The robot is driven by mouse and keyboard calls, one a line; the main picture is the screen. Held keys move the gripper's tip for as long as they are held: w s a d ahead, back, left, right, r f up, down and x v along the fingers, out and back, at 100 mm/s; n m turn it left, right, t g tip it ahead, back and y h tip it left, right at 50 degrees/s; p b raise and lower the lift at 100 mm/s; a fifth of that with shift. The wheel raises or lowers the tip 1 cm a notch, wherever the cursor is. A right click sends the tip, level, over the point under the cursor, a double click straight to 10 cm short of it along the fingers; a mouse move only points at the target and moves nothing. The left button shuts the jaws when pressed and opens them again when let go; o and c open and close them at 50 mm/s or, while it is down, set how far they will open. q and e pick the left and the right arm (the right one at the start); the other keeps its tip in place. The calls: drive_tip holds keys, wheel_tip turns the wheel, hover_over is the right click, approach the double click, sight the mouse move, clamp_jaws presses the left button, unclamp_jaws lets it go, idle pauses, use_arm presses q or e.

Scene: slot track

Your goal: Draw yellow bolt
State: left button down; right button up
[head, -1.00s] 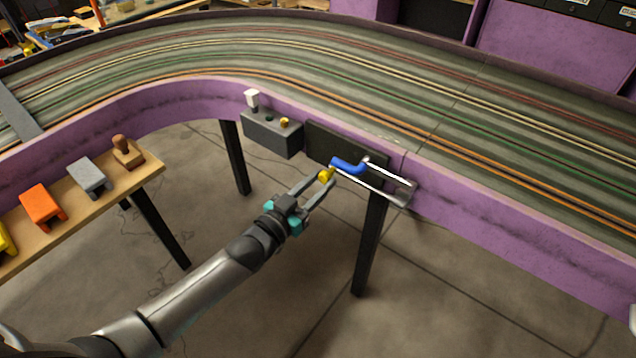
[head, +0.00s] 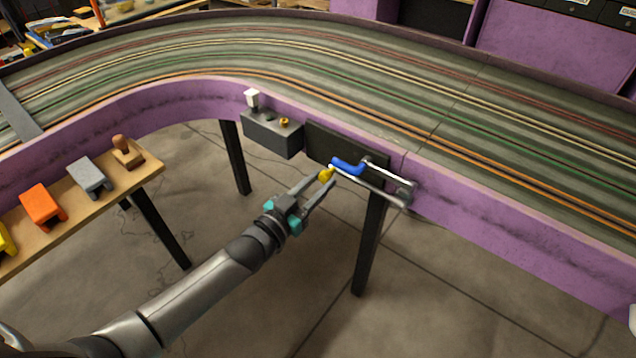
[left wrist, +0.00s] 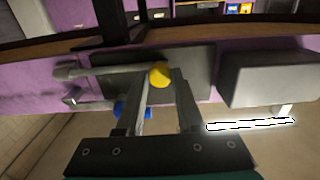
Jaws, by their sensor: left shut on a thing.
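The yellow bolt knob (head: 326,174) sits at the near end of a metal rod, in front of a dark plate (head: 318,137) on the purple track wall. My left gripper (head: 329,179) is at the knob, its fingers shut on it. In the left wrist view the yellow knob (left wrist: 159,74) shows between the fingertips (left wrist: 160,85). A blue handle (head: 348,166) sits just beside it on the same fitting; it also shows in the left wrist view (left wrist: 120,109), beside a finger.
A grey box (head: 272,134) with a white knob (head: 252,98) and small yellow knob (head: 285,122) hangs left of the plate. A wooden shelf (head: 140,176) holds orange and grey blocks and a stamp-like piece. A dark leg (head: 370,245) stands below the plate.

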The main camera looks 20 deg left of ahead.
use_arm(q)
drive_tip(key=shift+a, duration=0.25)
drive_tip(key=a, duration=0.1)
drive_tip(key=w+a, duration=0.1)
drive_tip(key=a, duration=0.1)
drive_tip(key=w+a+b, duration=0.1)
drive_tip(key=a, duration=0.1)
drive_tip(key=shift+a, duration=0.1)
use_arm(e)
drive_tip(key=shift+w+r, duration=0.45)
drive_tip(key=shift+r, duration=0.4)
use_arm(q)
drive_tip(key=c, duration=0.5)
unclamp_jaws()
use_arm(e)
drive_tip(key=shift+a, duration=0.15)
use_arm(q)
drive_tip(key=shift+s, duration=0.1)
